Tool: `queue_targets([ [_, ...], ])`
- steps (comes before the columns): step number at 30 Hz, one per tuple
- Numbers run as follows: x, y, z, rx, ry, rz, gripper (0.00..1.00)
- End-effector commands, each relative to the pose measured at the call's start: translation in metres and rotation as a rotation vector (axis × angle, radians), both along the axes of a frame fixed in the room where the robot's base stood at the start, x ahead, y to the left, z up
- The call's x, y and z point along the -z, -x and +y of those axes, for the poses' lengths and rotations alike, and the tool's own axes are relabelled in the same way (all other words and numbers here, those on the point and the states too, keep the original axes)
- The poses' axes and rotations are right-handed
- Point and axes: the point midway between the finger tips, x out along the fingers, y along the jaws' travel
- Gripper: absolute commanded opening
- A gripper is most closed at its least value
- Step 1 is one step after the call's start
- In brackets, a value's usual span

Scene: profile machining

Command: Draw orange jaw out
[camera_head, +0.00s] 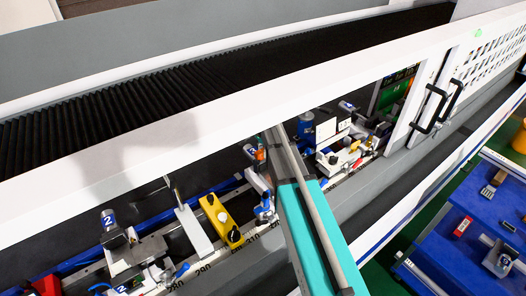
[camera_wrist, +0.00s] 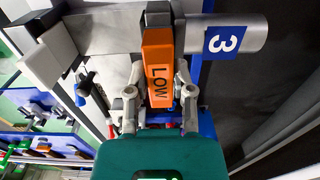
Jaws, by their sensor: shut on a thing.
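The orange jaw (camera_wrist: 158,52), marked "LOW", stands in the middle of the wrist view. It sits against a grey metal clamp body beside a silver cylinder (camera_wrist: 240,37) with a blue "3" label. My gripper (camera_wrist: 160,74) has one finger on each side of the orange jaw and is shut on it. In the head view, a small orange patch (camera_head: 261,154) shows beside my arm, which hides much of that clamp; my fingers cannot be made out there.
A yellow block (camera_head: 220,220) and a clamp unit labelled "2" (camera_head: 118,240) stand along the machine bed to the left. More clamps (camera_head: 340,145) stand to the right. A long white machine beam (camera_head: 200,130) crosses above the bed. A blue table (camera_head: 450,245) holds loose parts at right.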

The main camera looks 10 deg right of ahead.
Motion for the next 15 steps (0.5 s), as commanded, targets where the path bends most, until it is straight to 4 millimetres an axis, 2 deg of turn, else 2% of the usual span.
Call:
queue_targets([
  [15,-0.015,-0.001,-0.001,0.001,0.0,-0.001,0.0],
])
